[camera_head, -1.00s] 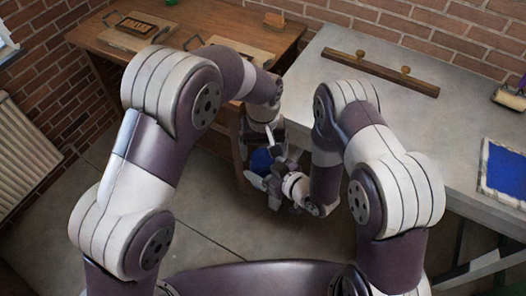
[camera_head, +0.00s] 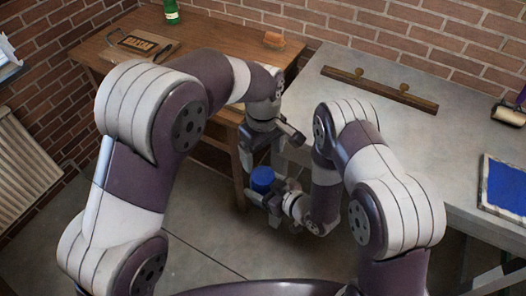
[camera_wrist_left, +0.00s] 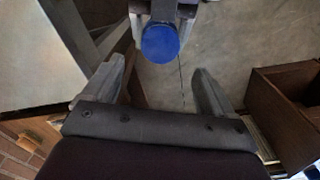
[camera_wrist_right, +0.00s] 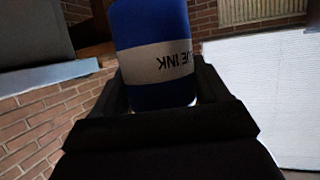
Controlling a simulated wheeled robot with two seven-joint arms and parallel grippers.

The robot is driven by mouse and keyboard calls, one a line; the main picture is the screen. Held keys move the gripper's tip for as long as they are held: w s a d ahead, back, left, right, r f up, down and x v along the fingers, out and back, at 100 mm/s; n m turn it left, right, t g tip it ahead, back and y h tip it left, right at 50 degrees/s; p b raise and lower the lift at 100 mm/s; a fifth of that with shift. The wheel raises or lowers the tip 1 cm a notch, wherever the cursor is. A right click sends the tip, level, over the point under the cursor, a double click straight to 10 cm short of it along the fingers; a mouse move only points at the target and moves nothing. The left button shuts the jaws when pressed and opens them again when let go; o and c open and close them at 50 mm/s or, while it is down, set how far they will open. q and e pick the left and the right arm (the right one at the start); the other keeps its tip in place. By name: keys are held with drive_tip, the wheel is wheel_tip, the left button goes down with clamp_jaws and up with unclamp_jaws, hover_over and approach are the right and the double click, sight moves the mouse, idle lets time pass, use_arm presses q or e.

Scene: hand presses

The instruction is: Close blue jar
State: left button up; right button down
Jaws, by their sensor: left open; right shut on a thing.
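The blue ink jar (camera_head: 262,178) has a pale label band with dark letters, which shows in the right wrist view (camera_wrist_right: 160,63). My right gripper (camera_head: 268,191) is shut on the jar and holds it in the air in front of the tables. My left gripper (camera_head: 268,153) is open and empty, close above and behind the jar. In the left wrist view, the jar's round blue top (camera_wrist_left: 160,43) lies just beyond the open left fingertips (camera_wrist_left: 158,70), apart from them. I cannot tell whether that top is a lid.
A wooden table (camera_head: 105,48) at the back left carries a framed plate (camera_head: 145,45), a green bottle (camera_head: 171,12) and a small brown block (camera_head: 273,40). A grey table (camera_head: 370,120) at right holds a wooden bar (camera_head: 380,89), a roller (camera_head: 508,115) and a blue-inked slab (camera_head: 503,187).

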sight(263, 175)
use_arm(q)
drive_tip(key=shift+f, duration=4.05)
drive_tip(key=c, duration=1.1)
drive_tip(key=m, duration=0.6)
drive_tip(key=shift+m, duration=0.3)
drive_tip(key=o, duration=1.2)
drive_tip(key=shift+c, duration=0.2)
drive_tip(key=shift+r, duration=0.1)
drive_tip(key=shift+r, duration=2.2)
drive_tip(key=shift+o, duration=1)
